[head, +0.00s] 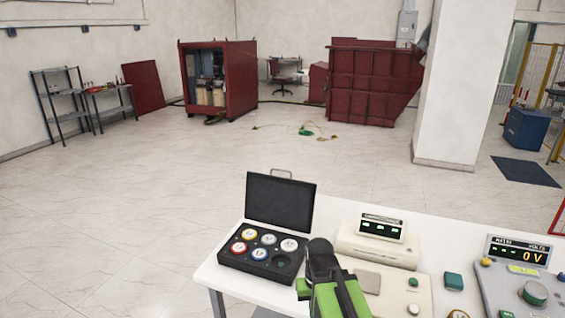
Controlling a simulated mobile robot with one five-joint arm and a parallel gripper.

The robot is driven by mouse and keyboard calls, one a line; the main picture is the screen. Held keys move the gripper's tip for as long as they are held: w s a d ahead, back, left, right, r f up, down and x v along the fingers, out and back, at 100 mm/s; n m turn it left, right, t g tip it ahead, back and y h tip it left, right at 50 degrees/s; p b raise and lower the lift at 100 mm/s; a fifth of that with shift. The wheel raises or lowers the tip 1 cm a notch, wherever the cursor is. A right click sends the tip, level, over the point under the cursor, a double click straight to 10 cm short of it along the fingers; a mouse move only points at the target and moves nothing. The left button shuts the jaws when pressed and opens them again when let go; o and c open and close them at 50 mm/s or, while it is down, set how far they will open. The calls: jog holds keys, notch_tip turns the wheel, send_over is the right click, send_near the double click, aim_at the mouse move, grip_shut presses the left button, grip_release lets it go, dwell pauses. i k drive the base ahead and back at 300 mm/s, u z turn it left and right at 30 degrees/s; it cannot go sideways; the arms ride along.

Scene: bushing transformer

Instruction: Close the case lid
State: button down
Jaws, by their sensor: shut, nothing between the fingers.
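The black case (229,259) stands open at the left end of the white table. Its dark lid (281,203) is raised roughly upright at the back, with a small handle on its top edge. Several round, colour-ringed pieces sit in the case's sockets, and the front right socket looks dark and empty. My gripper (320,248), black on a green arm, is shut and empty. It shows just right of the case's right front corner and below the lid in the picture. I cannot tell its exact height or whether it touches the case.
A beige instrument (374,229) with a display stands right of the case, with a beige panel (395,292) in front. A grey meter (520,285) reading 0 V is at the far right. The table's left edge is close to the case. Open floor (110,215) lies left of the table.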

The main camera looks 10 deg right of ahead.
aim_at(286, 203)
jog(key=u, duration=0.45)
jog(key=i, duration=1.05)
jog(key=u, duration=0.45)
